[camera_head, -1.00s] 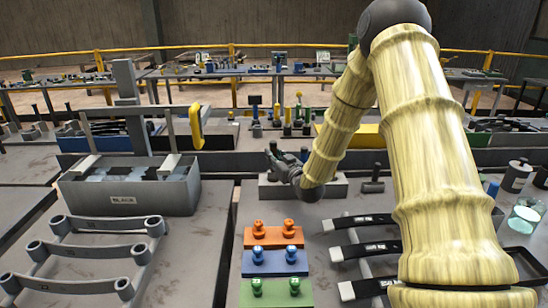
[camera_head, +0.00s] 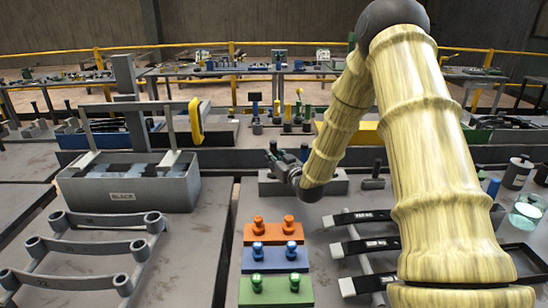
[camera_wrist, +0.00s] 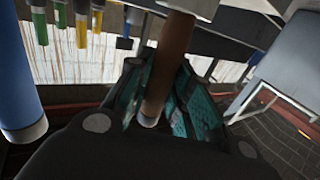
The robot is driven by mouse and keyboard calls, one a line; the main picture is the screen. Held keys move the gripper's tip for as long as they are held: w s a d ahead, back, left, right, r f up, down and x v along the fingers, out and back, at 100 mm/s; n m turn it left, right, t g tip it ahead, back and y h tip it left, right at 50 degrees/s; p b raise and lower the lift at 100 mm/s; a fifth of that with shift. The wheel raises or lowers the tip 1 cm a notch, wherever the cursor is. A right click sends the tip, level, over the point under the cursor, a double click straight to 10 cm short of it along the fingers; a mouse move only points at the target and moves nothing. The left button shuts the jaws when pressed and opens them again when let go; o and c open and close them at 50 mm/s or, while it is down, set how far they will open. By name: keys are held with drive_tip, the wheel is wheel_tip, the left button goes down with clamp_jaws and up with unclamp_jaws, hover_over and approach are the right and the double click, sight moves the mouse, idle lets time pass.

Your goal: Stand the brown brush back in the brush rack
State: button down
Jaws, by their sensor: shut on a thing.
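My gripper (camera_head: 274,152) is at the middle of the head view, low over the grey block at the far end of the near table. In the wrist view my gripper (camera_wrist: 160,100) is shut on the brown brush (camera_wrist: 174,62), whose smooth brown shaft runs between the teal-padded fingers. A pale grey piece caps the shaft at the top of that view. In the head view the brush is too small or hidden to make out. I cannot tell for certain which stand is the brush rack.
A grey block (camera_head: 328,184) lies beside my gripper. A grey bin labelled BLACK (camera_head: 125,195) stands at the left. Orange (camera_head: 273,235), blue and green peg blocks and black-strapped bars (camera_head: 365,246) lie nearer. In the wrist view a blue cylinder (camera_wrist: 18,75) is close at left.

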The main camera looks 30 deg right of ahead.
sight(274, 142)
drive_tip(key=shift+f+b, duration=0.35)
drive_tip(key=shift+f, duration=0.2)
drive_tip(key=c, duration=0.7)
unclamp_jaws()
drive_tip(key=shift+r, duration=0.2)
drive_tip(key=shift+r+p, duration=1.95)
drive_tip(key=shift+r, duration=1.45)
